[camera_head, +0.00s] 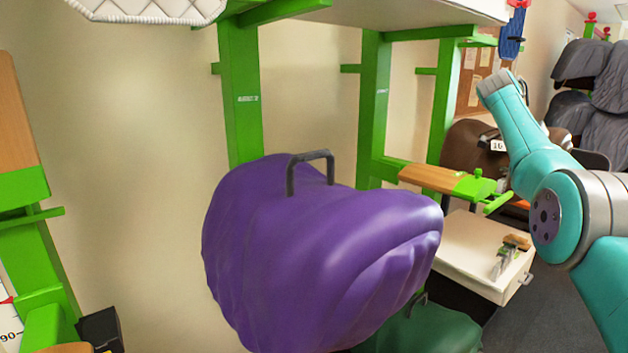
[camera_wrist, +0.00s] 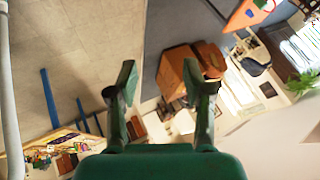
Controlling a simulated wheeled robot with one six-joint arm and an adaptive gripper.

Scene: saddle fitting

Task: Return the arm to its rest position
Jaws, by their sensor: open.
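My gripper (camera_wrist: 159,80) shows in the wrist view with its two dark green fingers spread wide apart. Nothing is between the fingers, and they touch nothing. In the head view my teal arm is at the right, bent, with its upper link raised; the gripper itself cannot be seen there. A purple covered saddle (camera_head: 320,260) with a dark handle on top hangs in the middle of the head view, to the left of my arm and apart from it.
Green rack posts (camera_head: 238,100) stand along the wall. A wood-topped green bracket (camera_head: 440,180) juts out near my arm. A white cabinet (camera_head: 470,250) with a small tool on top stands below. A brown saddle (camera_head: 468,147) and grey covered saddles (camera_head: 590,85) are behind. Grey floor (camera_head: 545,310) is clear.

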